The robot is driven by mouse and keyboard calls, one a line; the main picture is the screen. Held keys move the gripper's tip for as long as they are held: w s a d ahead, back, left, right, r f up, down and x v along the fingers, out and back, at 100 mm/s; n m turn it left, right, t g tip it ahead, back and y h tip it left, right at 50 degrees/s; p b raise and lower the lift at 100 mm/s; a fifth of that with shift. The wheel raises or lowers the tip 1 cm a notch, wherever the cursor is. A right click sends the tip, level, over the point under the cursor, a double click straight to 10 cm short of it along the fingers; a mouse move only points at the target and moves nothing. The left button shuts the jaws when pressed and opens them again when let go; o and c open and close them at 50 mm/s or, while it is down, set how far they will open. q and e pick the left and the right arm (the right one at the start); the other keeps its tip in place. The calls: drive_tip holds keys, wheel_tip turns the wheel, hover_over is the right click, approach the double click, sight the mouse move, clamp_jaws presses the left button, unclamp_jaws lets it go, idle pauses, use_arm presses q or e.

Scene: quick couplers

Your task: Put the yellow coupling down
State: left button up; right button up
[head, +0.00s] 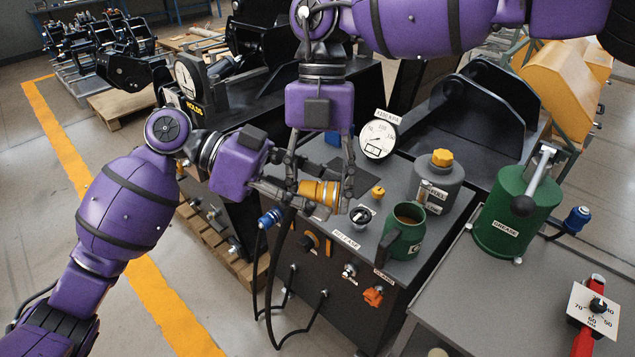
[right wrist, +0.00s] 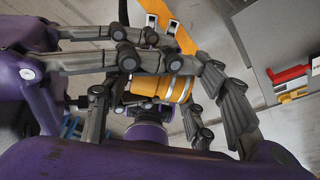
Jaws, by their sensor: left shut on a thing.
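The yellow coupling (head: 320,192) is held in the air above the front edge of the grey-topped console. It lies roughly level, with silver bands near one end, and also shows in the right wrist view (right wrist: 162,89). My left gripper (head: 322,197) reaches in from the left and is shut on it. My right gripper (head: 320,183) points down from above, its fingers spread on either side of the coupling. In the right wrist view it looks open, with the coupling between its fingers. The coupling's left end is partly hidden by fingers. A black hose hangs below it.
The console top (head: 385,250) carries a green mug (head: 403,232), a grey bottle (head: 437,180) and a gauge (head: 378,139). A blue coupling (head: 270,217) sits at the console's front left. A green grease can (head: 510,215) stands on the right table.

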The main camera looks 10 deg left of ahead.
use_arm(q)
drive_tip(key=shift+d+r, duration=0.1)
use_arm(e)
drive_tip(key=shift+s+a, duration=0.1)
drive_tip(key=shift+a, duration=0.1)
drive_tip(key=c, duration=0.5)
use_arm(q)
drive_tip(key=o, duration=1.3)
use_arm(e)
drive_tip(key=shift+a, duration=0.1)
drive_tip(key=shift+c, duration=0.3)
use_arm(q)
drive_tip(key=shift+o, duration=0.3)
drive_tip(key=shift+r, duration=0.1)
use_arm(e)
drive_tip(key=shift+s, duration=0.1)
